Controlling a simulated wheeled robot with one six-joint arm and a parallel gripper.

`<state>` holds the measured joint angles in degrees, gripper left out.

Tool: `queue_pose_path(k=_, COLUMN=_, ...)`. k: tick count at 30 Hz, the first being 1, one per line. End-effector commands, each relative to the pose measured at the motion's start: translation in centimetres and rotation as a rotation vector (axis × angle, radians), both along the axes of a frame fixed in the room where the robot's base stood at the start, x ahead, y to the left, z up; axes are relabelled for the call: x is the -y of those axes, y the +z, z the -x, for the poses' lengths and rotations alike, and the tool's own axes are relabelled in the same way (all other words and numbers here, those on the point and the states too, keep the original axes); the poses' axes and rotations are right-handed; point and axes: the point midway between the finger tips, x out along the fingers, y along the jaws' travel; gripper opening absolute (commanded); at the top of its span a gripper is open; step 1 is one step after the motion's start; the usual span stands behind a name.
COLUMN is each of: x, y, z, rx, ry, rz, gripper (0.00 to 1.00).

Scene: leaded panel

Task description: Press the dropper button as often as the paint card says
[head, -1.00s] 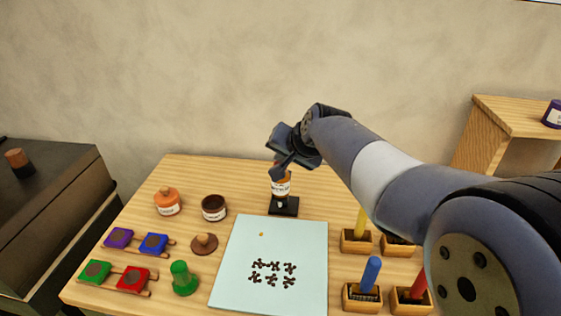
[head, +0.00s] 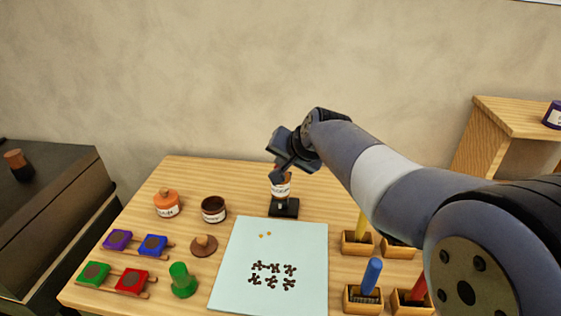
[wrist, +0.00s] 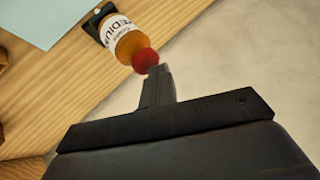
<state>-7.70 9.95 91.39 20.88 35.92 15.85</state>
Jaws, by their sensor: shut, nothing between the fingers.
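The dropper (head: 281,186) is an amber bottle with a white label, upright on a black base (head: 284,208) at the back of the table. In the wrist view its label (wrist: 118,30) reads in part "EDIUM", and its red button (wrist: 145,61) faces my fingertips. My gripper (head: 279,173) is shut and empty, its tips at the red button; I cannot tell if they press it. A pale blue sheet (head: 230,285) lies in front, with two small amber drops (head: 265,235) and a dark printed pattern (head: 273,276). I cannot make out which thing is the paint card.
An orange jar (head: 166,204), an open brown jar (head: 213,209), a wooden-knobbed lid (head: 204,245), coloured pads (head: 153,245) and a green stamp (head: 182,280) stand left. Wooden boxes (head: 362,300) with coloured handles stand right, under my arm.

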Motion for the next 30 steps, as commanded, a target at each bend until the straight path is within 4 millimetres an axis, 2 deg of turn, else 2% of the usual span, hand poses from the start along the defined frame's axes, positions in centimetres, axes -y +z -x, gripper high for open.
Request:
queue_pose_path(k=12, x=0.0, y=2.5, z=0.0, rx=-0.001, ry=0.000, rz=0.001, gripper=0.00)
queue_pose_path(k=25, x=0.0, y=2.8, z=0.0, rx=0.000, ry=0.000, rz=0.000, gripper=0.00)
queue_pose_path(k=30, x=0.0, y=4.0, z=0.0, rx=0.001, ry=-0.001, rz=0.000, gripper=0.00)
